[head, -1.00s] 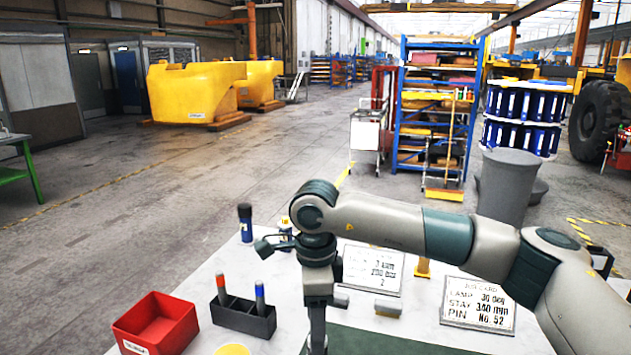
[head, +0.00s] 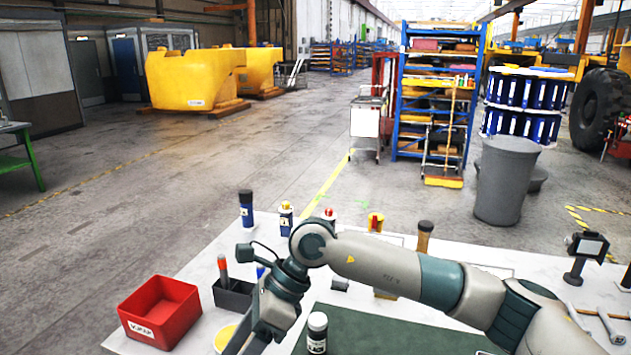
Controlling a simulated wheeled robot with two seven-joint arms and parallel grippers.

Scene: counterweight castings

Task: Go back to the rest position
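My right arm comes in from the right and reaches across the white table (head: 208,290). Its wrist points down and to the left, near the front of the table. My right gripper (head: 243,341) is at the bottom edge of the view and partly cut off, so its opening cannot be told. I see nothing held in it. My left gripper is not in view.
A red bin (head: 160,312) and a dark pen holder (head: 232,295) stand left of my wrist. Bottles (head: 246,210) line the back. A small stand (head: 585,255) and wrenches (head: 608,325) are at right.

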